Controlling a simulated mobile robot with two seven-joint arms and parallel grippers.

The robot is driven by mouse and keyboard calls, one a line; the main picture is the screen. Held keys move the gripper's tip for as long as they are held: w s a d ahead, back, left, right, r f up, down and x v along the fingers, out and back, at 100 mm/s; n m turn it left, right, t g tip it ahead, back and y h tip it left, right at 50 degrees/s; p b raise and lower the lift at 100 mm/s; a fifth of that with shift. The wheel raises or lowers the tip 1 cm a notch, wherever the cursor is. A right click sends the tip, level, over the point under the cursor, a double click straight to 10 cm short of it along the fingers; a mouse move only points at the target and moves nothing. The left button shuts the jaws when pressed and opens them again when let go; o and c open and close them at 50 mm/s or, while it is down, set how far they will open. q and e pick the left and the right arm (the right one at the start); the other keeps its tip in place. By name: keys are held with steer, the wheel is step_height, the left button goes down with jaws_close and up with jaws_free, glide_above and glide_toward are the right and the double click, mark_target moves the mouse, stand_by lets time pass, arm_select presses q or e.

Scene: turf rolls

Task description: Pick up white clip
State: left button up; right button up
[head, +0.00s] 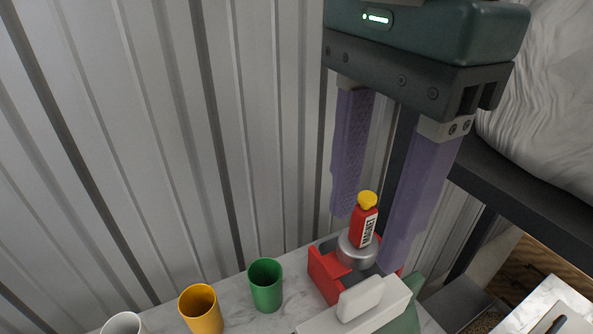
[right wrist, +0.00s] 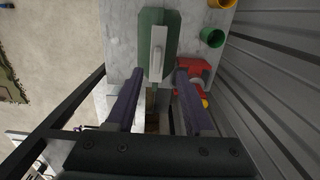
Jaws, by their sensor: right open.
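A white clip-like piece (head: 372,308) with a raised block on top lies at the bottom of the head view, on a green body (head: 411,316). I cannot tell its exact form. In the right wrist view the white piece (right wrist: 158,48) is long and narrow, on the dark green body (right wrist: 171,42). My right gripper (head: 370,238) is open, with its purple fingers pointing down above the counter. In the right wrist view the white piece shows ahead, between the lines of the fingers (right wrist: 157,78). Nothing is held. My left gripper is not in view.
Beside the white piece is a red holder (head: 322,272) with a grey round part, and a red bottle with a yellow cap (head: 367,217). Green (head: 265,285), yellow (head: 201,309) and white (head: 123,324) cups stand left on the marble counter. A corrugated wall (head: 150,130) rises behind.

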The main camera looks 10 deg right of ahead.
steer(key=p, duration=0.2)
glide_above(364, 287)
steer(key=f, duration=0.4)
steer(key=shift+s+a+f, duration=0.1)
steer(key=shift+a+f, duration=0.05)
steer(key=shift+a, duration=0.1)
steer(key=f, duration=0.1)
steer(key=f+p, duration=0.1)
steer(key=f, duration=0.1)
steer(key=f+p, duration=0.1)
steer(key=f, duration=0.1)
steer(key=shift+d+f, duration=0.15)
steer(key=shift+d, duration=0.1)
steer(key=shift+f, duration=0.2)
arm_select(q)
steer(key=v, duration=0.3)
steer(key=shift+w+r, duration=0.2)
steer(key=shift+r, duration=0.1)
arm_select(e)
jaws_close()
